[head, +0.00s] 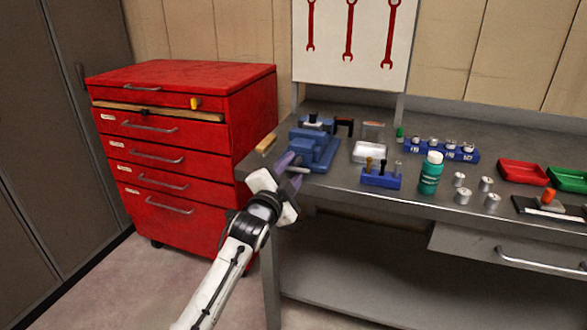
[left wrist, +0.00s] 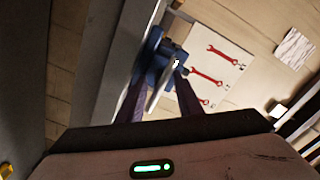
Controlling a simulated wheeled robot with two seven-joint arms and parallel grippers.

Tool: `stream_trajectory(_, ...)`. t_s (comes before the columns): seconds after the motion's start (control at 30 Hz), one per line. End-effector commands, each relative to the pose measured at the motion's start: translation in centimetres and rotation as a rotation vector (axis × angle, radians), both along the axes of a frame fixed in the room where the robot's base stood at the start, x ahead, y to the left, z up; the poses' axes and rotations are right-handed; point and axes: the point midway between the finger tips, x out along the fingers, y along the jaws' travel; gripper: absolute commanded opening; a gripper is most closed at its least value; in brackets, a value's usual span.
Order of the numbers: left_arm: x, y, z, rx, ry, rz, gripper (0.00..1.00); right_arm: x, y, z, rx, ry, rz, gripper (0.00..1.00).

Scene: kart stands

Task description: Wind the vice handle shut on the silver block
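The blue vice (head: 318,150) stands at the left front corner of the grey workbench. A small pale patch (head: 313,118) between its dark jaws may be the silver block; it is too small to be sure. My left gripper (head: 291,165) is at the vice's front, by the silver handle bar (head: 299,170). In the left wrist view the two purple fingers (left wrist: 159,103) stand apart, with the bar (left wrist: 162,88) in the gap between them and the vice (left wrist: 157,55) beyond. Contact with the bar cannot be told. My right gripper is not in view.
A red drawer cabinet (head: 180,150) stands left of the bench (head: 330,185). The floor before the bench is clear.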

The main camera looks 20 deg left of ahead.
Motion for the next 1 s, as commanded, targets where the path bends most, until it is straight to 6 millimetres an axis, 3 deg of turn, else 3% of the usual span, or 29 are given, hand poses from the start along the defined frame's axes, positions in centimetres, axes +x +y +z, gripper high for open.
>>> stream_trajectory(0.4, 0.71, -0.04, 0.05, -0.001, -0.001, 0.0, 0.31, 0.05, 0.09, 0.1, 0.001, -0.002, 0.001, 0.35)
stream_trajectory(0.6, 0.7, -0.04, 0.03, -0.001, 0.0, 0.0, 0.0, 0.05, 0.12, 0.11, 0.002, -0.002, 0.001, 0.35)
stream_trajectory(1.0, 0.69, -0.03, 0.09, -0.044, 0.001, 0.0, 0.0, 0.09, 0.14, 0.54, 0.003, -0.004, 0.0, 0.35)
